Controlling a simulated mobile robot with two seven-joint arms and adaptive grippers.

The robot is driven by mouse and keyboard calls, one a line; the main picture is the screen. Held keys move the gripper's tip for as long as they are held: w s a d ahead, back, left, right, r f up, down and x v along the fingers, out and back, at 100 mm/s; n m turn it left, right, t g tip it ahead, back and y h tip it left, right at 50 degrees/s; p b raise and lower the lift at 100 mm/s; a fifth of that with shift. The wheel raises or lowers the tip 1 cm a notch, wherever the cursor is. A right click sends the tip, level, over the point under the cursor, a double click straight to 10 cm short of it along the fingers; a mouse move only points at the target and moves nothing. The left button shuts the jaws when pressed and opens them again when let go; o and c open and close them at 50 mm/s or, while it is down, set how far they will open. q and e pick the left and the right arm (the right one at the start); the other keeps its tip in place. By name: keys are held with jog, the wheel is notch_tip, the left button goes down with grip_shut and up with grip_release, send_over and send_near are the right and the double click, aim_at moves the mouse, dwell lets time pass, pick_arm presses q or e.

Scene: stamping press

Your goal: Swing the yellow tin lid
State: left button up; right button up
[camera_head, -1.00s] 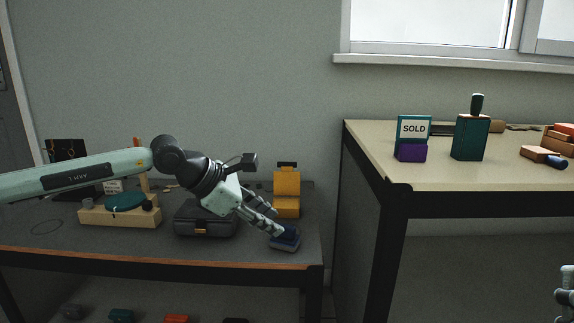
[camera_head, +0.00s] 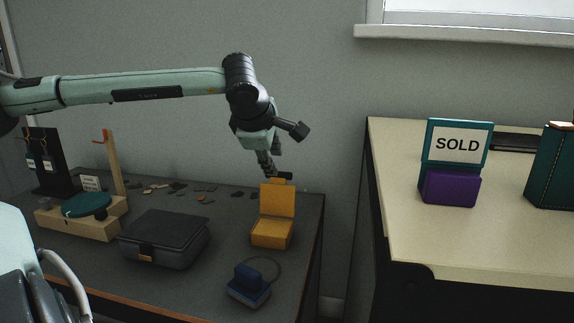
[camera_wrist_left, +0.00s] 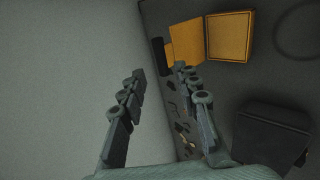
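The yellow tin (camera_head: 270,233) stands at the right end of the low dark bench. Its lid (camera_head: 279,199) stands up, open, at the back of the body. In the left wrist view the lid (camera_wrist_left: 187,43) is at the top, beside the tin's body (camera_wrist_left: 230,37). My left gripper (camera_head: 270,165) points down just above and behind the lid's top edge. In the left wrist view the fingers (camera_wrist_left: 163,105) are spread with nothing between them; the lid is beyond the right finger. I cannot tell whether that finger touches it. My right gripper is not in view.
A dark grey case (camera_head: 165,238) stands left of the tin, and a blue stamp (camera_head: 249,283) stands in front. A wooden stand with a green disc (camera_head: 87,205) is farther left. The higher table (camera_head: 400,215) at right holds a SOLD sign (camera_head: 457,144).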

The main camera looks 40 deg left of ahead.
aim_at(277, 179)
pick_arm(q)
jog(key=b+x, duration=0.1)
jog(key=x, duration=0.2)
jog(key=b+x, duration=0.1)
jog(key=x, duration=0.3)
jog(key=shift+a+f, duration=0.15)
jog(key=shift+f, duration=0.25)
jog(key=shift+r, duration=0.25)
jog(key=shift+c, duration=0.5)
jog(key=c, duration=0.6)
